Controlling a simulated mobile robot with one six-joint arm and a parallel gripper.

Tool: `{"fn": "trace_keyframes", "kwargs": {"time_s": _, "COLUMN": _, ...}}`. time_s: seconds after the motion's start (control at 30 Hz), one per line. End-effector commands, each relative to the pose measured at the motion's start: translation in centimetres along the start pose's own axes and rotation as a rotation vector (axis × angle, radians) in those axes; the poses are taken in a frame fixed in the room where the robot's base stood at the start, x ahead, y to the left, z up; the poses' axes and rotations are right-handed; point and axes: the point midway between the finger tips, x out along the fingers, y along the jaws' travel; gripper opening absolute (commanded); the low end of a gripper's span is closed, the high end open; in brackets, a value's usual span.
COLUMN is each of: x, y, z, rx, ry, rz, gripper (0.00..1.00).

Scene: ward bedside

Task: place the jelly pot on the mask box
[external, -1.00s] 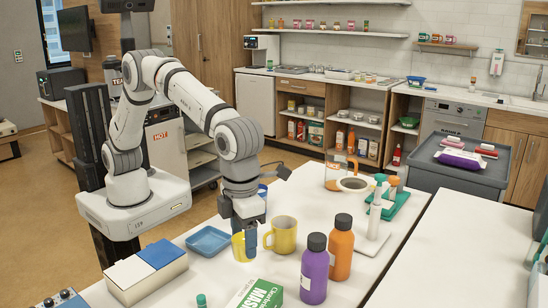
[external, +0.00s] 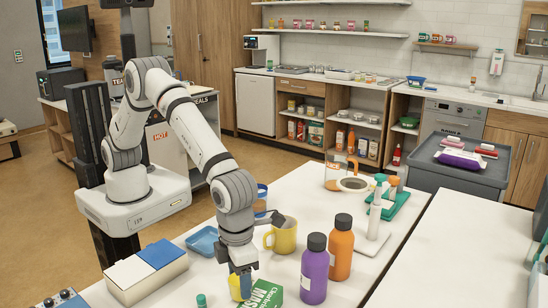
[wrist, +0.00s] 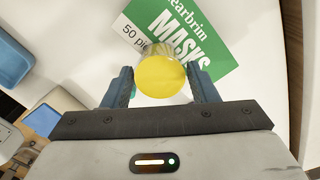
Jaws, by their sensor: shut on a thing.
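The jelly pot, with a round yellow lid (wrist: 160,76) and a clear body, is between my gripper's (wrist: 163,84) two blue fingers in the wrist view. In the external view a yellow strip of the pot (external: 236,288) shows beside my gripper (external: 243,281), which points down; the rest is hidden by the fingers. The mask box (external: 264,294) is white and green, lying at the table's front edge of the picture, just right of the pot. In the wrist view the mask box (wrist: 213,38) lies beyond the pot, which overlaps its near edge. I cannot tell whether they touch.
A yellow mug (external: 283,238), a purple bottle (external: 314,268) and an orange bottle (external: 341,248) stand right of my gripper. A blue tray (external: 203,241) and a blue-and-white box (external: 146,272) are to the left. A small green-capped item (external: 201,300) is near the front.

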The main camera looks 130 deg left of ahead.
Motion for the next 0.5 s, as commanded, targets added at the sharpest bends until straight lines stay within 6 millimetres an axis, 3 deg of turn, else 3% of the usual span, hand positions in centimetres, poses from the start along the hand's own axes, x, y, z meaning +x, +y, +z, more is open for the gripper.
{"fn": "trace_keyframes", "kwargs": {"time_s": 0.2, "x": 0.43, "y": 0.00, "z": 0.01, "rx": 0.000, "ry": 0.000, "rz": 0.000, "gripper": 0.29}}
{"fn": "trace_keyframes", "kwargs": {"time_s": 0.23, "x": 0.30, "y": 0.00, "z": 0.01, "rx": 0.000, "ry": 0.000, "rz": 0.000, "gripper": 0.56}}
{"fn": "trace_keyframes", "kwargs": {"time_s": 0.5, "x": 0.26, "y": 0.00, "z": 0.00, "rx": 0.000, "ry": 0.000, "rz": 0.000, "gripper": 0.75}}
